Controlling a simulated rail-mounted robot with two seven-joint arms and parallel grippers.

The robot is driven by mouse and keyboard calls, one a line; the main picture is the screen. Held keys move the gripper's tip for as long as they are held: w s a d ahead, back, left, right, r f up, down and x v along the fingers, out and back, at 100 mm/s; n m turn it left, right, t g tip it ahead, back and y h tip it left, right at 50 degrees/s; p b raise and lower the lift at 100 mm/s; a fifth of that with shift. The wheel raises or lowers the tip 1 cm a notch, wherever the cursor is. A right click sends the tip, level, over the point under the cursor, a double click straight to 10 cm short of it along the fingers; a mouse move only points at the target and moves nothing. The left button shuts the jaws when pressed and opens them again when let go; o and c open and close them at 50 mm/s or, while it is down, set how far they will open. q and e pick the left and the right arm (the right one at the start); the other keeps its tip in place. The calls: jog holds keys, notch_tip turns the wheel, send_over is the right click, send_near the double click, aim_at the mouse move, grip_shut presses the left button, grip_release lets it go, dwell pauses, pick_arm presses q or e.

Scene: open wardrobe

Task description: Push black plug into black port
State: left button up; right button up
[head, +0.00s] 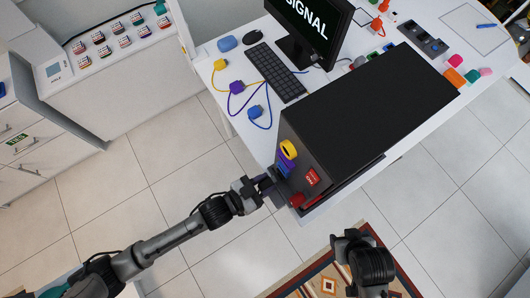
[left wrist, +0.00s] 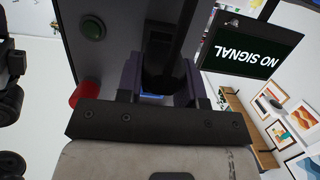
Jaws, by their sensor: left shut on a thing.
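My left gripper (head: 266,186) is at the front face of the large black case (head: 370,100) on the table. In the left wrist view its fingers (left wrist: 158,80) are shut on the black plug (left wrist: 160,72), a dark rounded body with a thick stem. In the head view the gripper hides the plug. The black port cannot be made out, so I cannot tell whether the plug touches it. My right gripper (head: 352,244) is low in the head view, away from the case, and its fingers are unclear.

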pick_arm(q)
jog(key=shift+p, duration=0.3)
jog(key=shift+w+d, duration=0.15)
dwell(0.7)
jog(key=shift+r+x, duration=0.25)
jog(key=shift+x, duration=0.85)
jog(key=o, duration=1)
jog(key=shift+b+v, duration=0.65)
jog(key=shift+v, duration=6.25)
jog(key=shift+f, duration=0.15)
